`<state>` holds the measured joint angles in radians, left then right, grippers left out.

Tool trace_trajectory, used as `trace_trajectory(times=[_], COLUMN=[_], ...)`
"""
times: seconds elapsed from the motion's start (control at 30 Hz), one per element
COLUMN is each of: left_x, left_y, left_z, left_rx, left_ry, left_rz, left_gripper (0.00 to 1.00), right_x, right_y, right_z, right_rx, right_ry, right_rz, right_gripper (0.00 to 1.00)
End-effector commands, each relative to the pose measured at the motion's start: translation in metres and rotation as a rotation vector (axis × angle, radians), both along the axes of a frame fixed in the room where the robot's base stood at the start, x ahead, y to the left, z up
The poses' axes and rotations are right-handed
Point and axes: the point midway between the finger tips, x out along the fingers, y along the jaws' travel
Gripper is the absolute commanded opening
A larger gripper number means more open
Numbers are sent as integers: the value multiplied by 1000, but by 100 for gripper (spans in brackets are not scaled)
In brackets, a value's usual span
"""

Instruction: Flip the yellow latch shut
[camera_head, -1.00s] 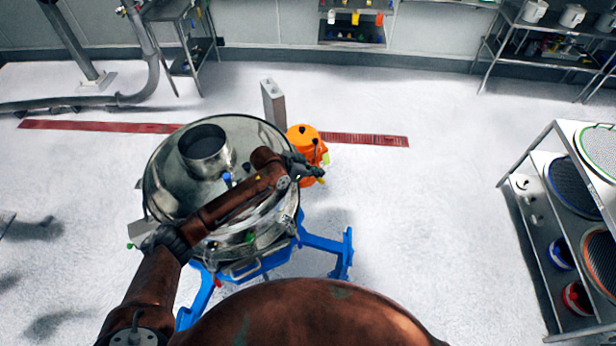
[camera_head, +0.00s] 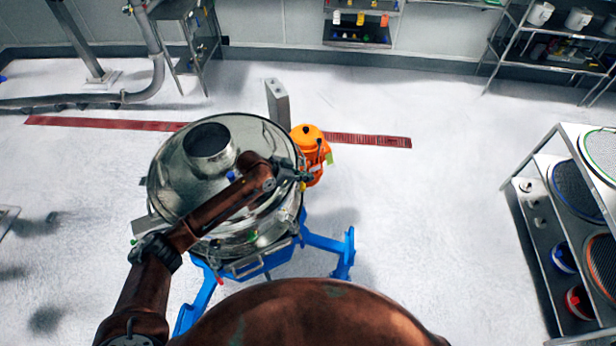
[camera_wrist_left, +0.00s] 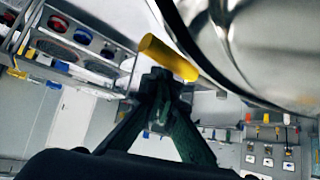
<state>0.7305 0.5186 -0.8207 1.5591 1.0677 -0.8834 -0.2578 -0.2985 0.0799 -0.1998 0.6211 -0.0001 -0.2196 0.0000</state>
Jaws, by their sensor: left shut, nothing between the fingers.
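The yellow latch (camera_wrist_left: 168,57) is a short yellow cylinder beside the shiny steel wall of the sifter (camera_wrist_left: 260,40) in the left wrist view. In the head view, a small bit of yellow latch (camera_head: 302,187) shows at the right side of the sifter drum (camera_head: 180,180). My left gripper (camera_head: 304,176) reaches across the drum to its right edge. In the wrist view the left gripper (camera_wrist_left: 163,78) has its fingertips together, empty, right at the latch; whether they touch it I cannot tell. My right gripper is not in view.
An orange container (camera_head: 311,150) stands just behind the latch side of the sifter, by a grey post (camera_head: 277,103). The blue frame (camera_head: 325,243) supports the sifter. A rack with round screens (camera_head: 565,185) stands at the right. The floor between is clear.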

Motion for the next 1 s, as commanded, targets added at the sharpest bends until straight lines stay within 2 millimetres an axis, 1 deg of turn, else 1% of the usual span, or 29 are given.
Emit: trace_trajectory(times=[0.37,0.47,0.57,0.73,0.8,1.0], left_x=[0,0,-1,-3,1,3], left_y=[0,-3,-10,-34,-17,12], left_z=[1,2,7,19,25,53], left_rx=[-1,-2,-3,-3,0,0], left_ry=[0,0,1,0,-6,-4], left_rz=[0,1,2,7,13,11], left_gripper=[0,0,0,0,0,0], right_x=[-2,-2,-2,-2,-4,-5], right_y=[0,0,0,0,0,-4], right_z=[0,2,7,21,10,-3], right_rx=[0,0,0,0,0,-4], right_ry=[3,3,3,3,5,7], right_rz=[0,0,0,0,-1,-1], right_gripper=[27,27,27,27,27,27])
